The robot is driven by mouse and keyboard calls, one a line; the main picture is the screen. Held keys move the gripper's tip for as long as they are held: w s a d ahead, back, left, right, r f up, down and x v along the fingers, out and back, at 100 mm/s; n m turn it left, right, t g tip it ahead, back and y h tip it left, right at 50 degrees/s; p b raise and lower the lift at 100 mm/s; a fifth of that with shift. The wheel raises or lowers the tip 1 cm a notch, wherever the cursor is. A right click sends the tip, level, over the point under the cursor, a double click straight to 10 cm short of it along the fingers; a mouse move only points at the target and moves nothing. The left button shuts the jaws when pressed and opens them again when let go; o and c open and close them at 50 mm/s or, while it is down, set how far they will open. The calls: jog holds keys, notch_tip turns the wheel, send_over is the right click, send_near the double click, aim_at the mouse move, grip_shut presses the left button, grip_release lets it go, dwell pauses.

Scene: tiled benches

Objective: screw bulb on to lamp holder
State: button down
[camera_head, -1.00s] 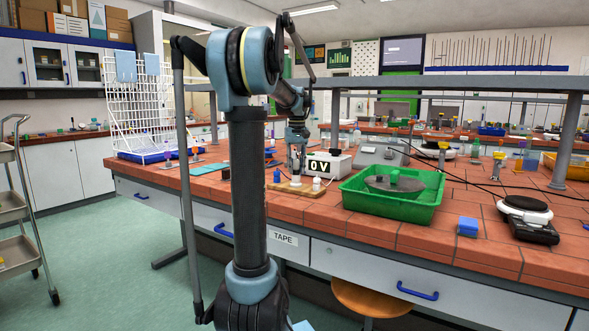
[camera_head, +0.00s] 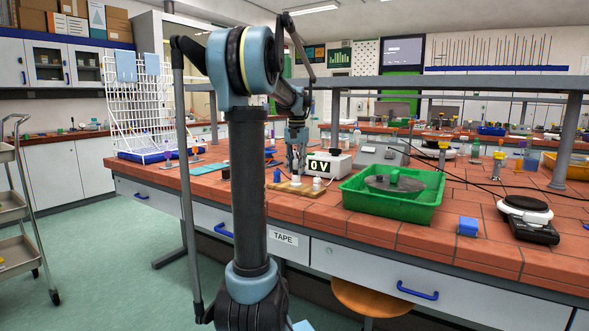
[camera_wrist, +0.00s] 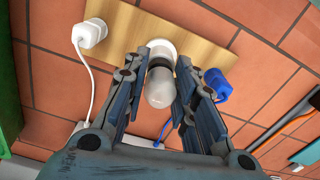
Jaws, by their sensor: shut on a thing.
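In the wrist view a clear, greyish bulb (camera_wrist: 158,88) sits between the two fingers of my gripper (camera_wrist: 159,98), which is shut on it. The bulb's base end is lined up with the round white lamp holder (camera_wrist: 162,46) on a wooden board (camera_wrist: 205,32). The base seems to meet the holder, but I cannot tell whether it is threaded in. In the head view my gripper (camera_head: 297,160) points down over the board (camera_head: 303,190) on the bench. The bulb is too small to make out there.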

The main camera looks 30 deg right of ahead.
jog(key=shift+m, duration=0.5)
jog(key=c, duration=2.2)
grip_release()
grip_shut()
jog(key=shift+m, duration=1.9)
jog(key=o, duration=1)
grip_release()
jog(key=shift+r, duration=0.1)
